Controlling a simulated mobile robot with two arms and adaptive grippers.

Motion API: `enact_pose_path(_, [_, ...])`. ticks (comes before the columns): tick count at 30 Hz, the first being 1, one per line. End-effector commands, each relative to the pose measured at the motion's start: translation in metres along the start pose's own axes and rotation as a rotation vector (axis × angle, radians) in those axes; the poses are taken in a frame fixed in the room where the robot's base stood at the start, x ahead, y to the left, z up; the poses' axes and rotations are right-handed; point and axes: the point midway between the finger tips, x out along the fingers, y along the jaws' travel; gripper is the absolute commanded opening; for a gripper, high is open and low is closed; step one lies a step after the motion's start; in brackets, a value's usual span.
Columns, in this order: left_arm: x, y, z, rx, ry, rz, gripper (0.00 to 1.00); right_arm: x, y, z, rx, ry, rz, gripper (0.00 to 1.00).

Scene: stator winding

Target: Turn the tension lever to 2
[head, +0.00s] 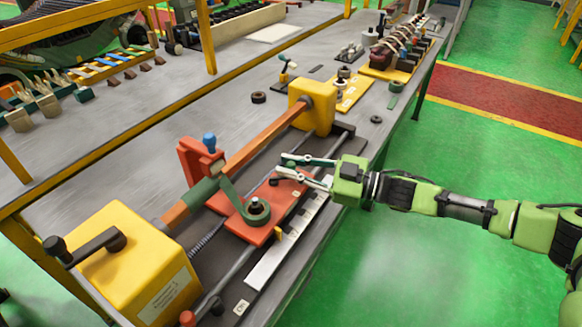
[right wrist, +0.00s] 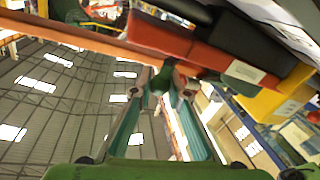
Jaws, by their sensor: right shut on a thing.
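My right gripper (head: 281,165) reaches in from the right over the red carriage plate (head: 240,229) of the winding machine. In the right wrist view its fingers (right wrist: 163,88) are shut around a small dark green knob (right wrist: 161,77), which looks like the tension lever's knob. The knob is just under a red part (right wrist: 160,36). In the head view the knob is mostly hidden by the fingers, and any scale numbers are too small to read. My left gripper is not in view.
An orange bar (head: 262,138) wrapped with green tape (head: 232,200) spans two yellow housings (head: 133,262) (head: 313,98). A red block with a blue knob (head: 209,141) stands behind the carriage. A white scale strip (head: 285,243) runs along the front.

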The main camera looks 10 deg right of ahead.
Motion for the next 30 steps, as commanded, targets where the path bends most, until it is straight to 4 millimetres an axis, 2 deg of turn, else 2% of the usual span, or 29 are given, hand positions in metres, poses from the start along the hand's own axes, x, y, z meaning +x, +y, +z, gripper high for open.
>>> enact_pose_path(16, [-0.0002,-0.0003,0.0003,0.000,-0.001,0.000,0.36,0.0011,0.0002,-0.0009,0.000,0.007,-0.014,0.00])
enact_pose_path(17, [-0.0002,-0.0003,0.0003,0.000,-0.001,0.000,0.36,0.0011,0.0002,-0.0009,0.000,0.007,-0.014,0.21])
enact_pose_path(18, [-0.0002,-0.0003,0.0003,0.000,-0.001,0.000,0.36,0.0011,0.0002,-0.0010,0.000,0.007,-0.014,0.31])
enact_pose_path(30, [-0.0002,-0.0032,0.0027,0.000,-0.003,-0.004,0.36,-0.0023,0.0005,0.0001,0.000,0.005,-0.012,0.33])
